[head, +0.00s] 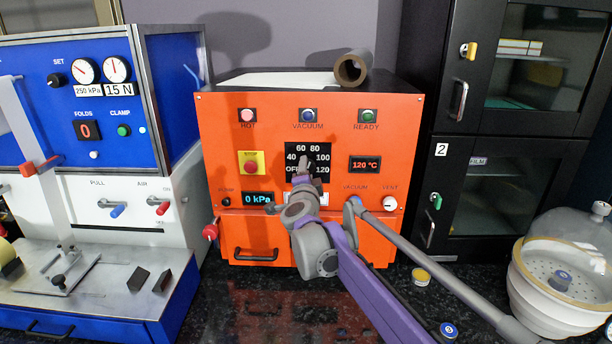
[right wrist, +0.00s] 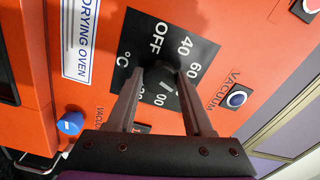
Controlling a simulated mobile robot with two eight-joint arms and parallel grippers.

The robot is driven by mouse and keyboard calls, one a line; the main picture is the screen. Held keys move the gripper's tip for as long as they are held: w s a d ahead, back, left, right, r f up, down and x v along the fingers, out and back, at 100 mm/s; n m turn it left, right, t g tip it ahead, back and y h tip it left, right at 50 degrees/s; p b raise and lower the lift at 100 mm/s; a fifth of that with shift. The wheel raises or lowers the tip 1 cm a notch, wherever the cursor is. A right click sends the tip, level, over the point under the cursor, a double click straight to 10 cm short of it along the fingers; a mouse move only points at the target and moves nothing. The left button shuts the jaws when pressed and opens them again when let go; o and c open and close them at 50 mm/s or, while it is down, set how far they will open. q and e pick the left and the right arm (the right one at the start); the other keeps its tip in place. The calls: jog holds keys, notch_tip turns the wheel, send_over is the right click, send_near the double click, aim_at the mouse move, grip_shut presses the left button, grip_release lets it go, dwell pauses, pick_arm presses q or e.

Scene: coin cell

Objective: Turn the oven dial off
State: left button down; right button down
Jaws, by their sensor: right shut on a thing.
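The oven dial (right wrist: 160,76) is a black knob on a black scale plate (head: 292,150) marked OFF, 40, 60, 80, 100 and 120, on the orange drying oven (head: 228,128). The white pointer mark appears to point between 80 and 100. My right gripper (head: 306,172) reaches the dial from below in the head view and partly hides it. In the right wrist view, its two fingers (right wrist: 165,78) are closed on either side of the knob. The temperature display (head: 365,164) reads 120 °C. My left gripper is not in view.
A yellow-framed red stop button (head: 251,163) sits left of the dial plate. VACUUM and VENT knobs (head: 390,203) sit below right. A red ball-ended handle (head: 210,230) juts from the oven's lower left. A blue press (head: 168,75) stands left, black cabinets (head: 460,150) right.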

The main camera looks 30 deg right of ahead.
jog(key=n+b, duration=0.3)
jog(key=n, duration=0.5)
jog(key=n+b, duration=0.3)
jog(key=n, duration=0.6)
jog(key=n+b, duration=0.3)
jog(key=n, duration=0.6)
jog(key=shift+s+d+b, duration=0.15)
jog(key=shift+d+b, duration=0.1)
jog(key=shift+b, duration=0.05)
jog(key=shift+c, duration=1.4)
grip_release()
jog(key=v, duration=1.1)
